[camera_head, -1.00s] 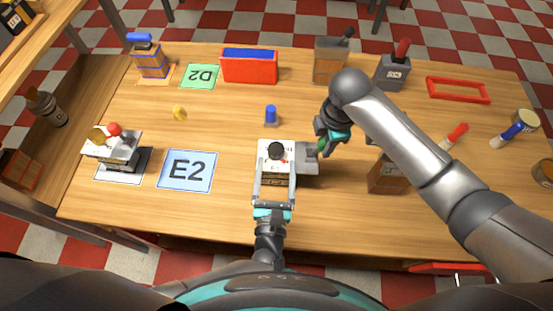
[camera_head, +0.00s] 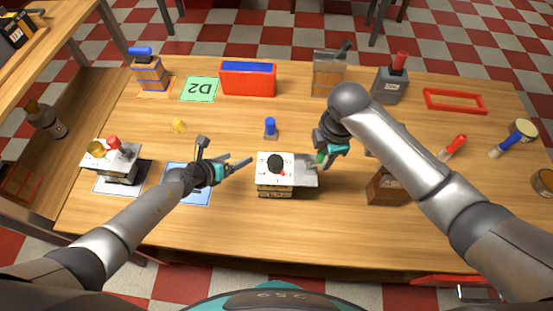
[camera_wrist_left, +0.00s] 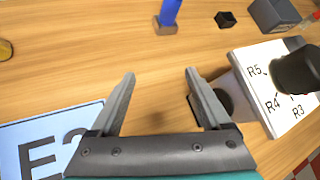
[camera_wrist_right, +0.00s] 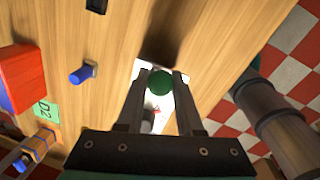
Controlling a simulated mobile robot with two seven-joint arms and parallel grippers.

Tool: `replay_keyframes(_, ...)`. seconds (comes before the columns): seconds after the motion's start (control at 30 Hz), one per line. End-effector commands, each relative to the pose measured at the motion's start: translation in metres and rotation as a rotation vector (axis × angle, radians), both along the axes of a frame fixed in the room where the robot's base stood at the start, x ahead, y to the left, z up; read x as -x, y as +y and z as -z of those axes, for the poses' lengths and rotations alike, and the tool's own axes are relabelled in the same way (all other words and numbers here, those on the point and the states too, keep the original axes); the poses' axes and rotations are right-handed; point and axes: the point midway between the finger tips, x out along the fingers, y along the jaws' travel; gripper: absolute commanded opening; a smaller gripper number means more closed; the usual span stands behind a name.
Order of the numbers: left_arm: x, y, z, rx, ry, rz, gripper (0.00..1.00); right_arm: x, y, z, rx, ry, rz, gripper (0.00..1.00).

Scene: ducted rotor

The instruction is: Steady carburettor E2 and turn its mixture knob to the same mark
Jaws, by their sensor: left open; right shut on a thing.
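The carburettor (camera_head: 262,181) stands mid-table near the front. Its white top plate carries a black mixture knob (camera_head: 275,162) with a small red mark beside it. In the left wrist view, the marks R3, R4 and R5 show on the plate (camera_wrist_left: 262,88) beside the black knob (camera_wrist_left: 302,70); which mark it points at is unclear. My right gripper (camera_head: 320,152) is shut on a green knob-like part (camera_wrist_right: 160,82) at the carburettor's right side. My left gripper (camera_head: 230,164) is open and empty, left of the carburettor and apart from it. The E2 card (camera_wrist_left: 50,140) lies partly under my left arm.
A second unit with a red knob (camera_head: 114,142) stands at the left. A blue peg (camera_head: 270,128) stands behind the carburettor. A red bin (camera_head: 248,80), the D2 card (camera_head: 199,89) and a wooden block (camera_head: 384,188) are around. Bare table lies in front.

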Motion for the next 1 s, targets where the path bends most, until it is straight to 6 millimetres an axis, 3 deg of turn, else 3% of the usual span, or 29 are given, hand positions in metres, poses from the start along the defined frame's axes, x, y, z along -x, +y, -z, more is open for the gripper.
replay_keyframes(0.13, 0.032, 0.002, 0.026, 0.317, 0.359, -0.204, 0.81, 0.0, 0.0, 0.0, 0.0, -0.001, 0.0, 0.0)
replay_keyframes(0.33, 0.069, -0.01, 0.028, 0.764, 0.819, -0.466, 0.81, 0.0, 0.0, 0.0, 0.0, -0.001, 0.0, 0.0)
replay_keyframes(0.5, 0.086, -0.021, 0.003, 1.152, 1.192, -0.638, 0.81, 0.0, 0.0, 0.0, 0.0, -0.001, 0.0, 0.0)
replay_keyframes(0.7, 0.092, -0.021, -0.04, 1.534, 1.554, -0.718, 0.81, 0.0, 0.0, 0.0, 0.0, -0.001, 0.0, 0.0)
replay_keyframes(1.0, 0.091, -0.014, -0.072, 1.767, 1.787, -0.702, 0.81, 0.0, 0.0, 0.0, 0.0, -0.001, 0.0, 0.0)
